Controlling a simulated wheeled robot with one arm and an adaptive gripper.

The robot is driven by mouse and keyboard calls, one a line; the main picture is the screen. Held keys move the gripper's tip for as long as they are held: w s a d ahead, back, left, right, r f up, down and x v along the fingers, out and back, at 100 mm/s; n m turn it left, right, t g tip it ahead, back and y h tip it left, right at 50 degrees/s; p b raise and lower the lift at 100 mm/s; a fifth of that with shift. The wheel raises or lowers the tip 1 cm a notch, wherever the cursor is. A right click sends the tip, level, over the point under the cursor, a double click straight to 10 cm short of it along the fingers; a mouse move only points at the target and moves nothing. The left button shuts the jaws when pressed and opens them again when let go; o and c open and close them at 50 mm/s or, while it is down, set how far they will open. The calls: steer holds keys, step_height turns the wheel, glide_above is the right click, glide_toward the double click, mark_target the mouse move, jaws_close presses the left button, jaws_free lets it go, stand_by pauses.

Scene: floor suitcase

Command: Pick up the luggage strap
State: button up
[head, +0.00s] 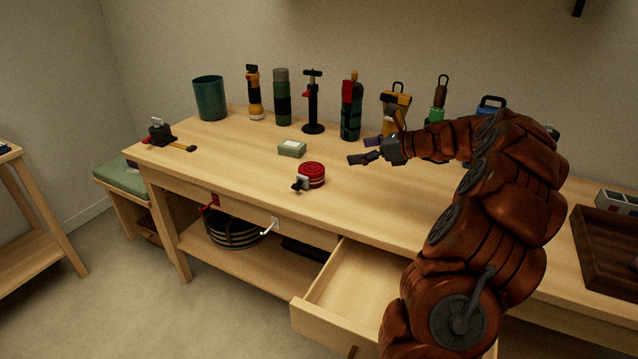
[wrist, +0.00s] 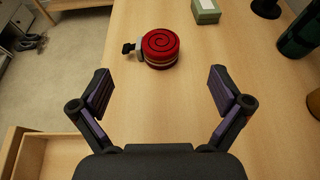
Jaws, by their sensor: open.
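The luggage strap, a red coil with a spiral top and a buckle at its left, is the red roll (head: 313,173) near the front edge of the workbench. It also shows in the wrist view (wrist: 160,47), beyond the fingertips and roughly centred between them. My gripper (head: 362,151) is above the bench to the right of the strap, with its fingers toward it. In the wrist view my gripper (wrist: 161,92) is open and empty, apart from the strap.
A small green box (head: 292,149) lies behind the strap. A row of tools and bottles stands along the back, including a green-black bottle (head: 351,112) and a teal cup (head: 209,98). A drawer (head: 340,290) is pulled open below the front edge. The wood around the strap is clear.

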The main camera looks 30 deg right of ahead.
steer(key=b, duration=0.6)
glide_toward(321, 173)
steer(key=shift+w+a+f+m+h, duration=0.35)
steer(key=shift+w+a+f, duration=0.2)
steer(key=shift+w+f, duration=0.3)
steer(key=shift+t, duration=0.3)
steer(key=shift+r+b+x, duration=0.2)
steer(key=shift+b+x, duration=0.8)
steer(key=shift+x, duration=3)
steer(key=shift+a, duration=0.15)
steer(key=c, duration=1.1)
steer(key=shift+c, duration=0.2)
steer(key=shift+r, duration=0.1)
